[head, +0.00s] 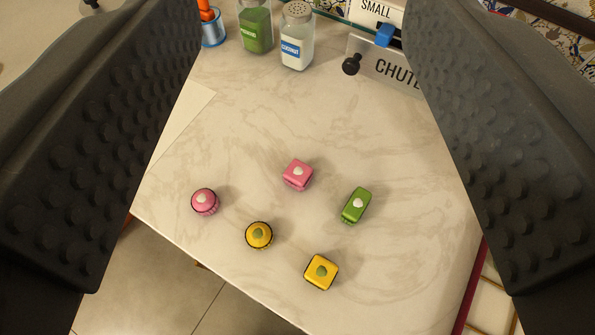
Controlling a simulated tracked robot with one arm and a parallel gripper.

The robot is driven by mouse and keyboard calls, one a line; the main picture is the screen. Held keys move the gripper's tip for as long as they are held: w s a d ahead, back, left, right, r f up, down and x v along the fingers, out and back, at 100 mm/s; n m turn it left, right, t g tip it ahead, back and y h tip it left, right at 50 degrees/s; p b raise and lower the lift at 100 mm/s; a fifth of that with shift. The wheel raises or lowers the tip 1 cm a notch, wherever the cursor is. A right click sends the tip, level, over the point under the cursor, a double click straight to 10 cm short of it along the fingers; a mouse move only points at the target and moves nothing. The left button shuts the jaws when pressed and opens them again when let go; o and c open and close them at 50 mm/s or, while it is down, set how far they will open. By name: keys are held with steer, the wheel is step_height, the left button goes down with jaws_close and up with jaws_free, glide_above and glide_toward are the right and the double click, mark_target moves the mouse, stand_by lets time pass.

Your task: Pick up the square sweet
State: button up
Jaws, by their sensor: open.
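Two sweets look square from above: a pink square sweet (297,174) with a pale topping, and a yellow square sweet (321,271) with a green topping near the front edge. A longer green sweet (357,204) with a white topping lies to the right. A round pink sweet (204,201) and a round yellow sweet (259,235) lie to the left. All stand apart on the marble counter (270,120). My gripper (303,150) is open and empty, its dark studded fingers at the left and right, with the sweets showing between them.
At the back stand a green-filled jar (256,28), a coconut shaker (296,38) and a blue cup (212,30). A CHUTE sign (385,66) is at the back right. A pale sheet (180,125) lies at left. The counter's front edge is close to the yellow sweets.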

steer(key=shift+o, duration=0.2)
steer(key=shift+w, duration=0.2)
steer(key=n+g+y+p, duration=0.3)
steer(key=n+g+p, duration=1)
steer(key=p, duration=1.3)
glide_above(299, 171)
steer(key=d, duration=0.2)
steer(key=shift+m+g, duration=0.3)
steer(key=shift+m, duration=0.3)
steer(key=f, duration=3)
steer(key=shift+s, duration=0.4)
steer(key=shift+x, duration=3.1)
steer(key=shift+s+a, duration=0.1)
steer(key=shift+s, duration=0.05)
steer(key=c, duration=1.1)
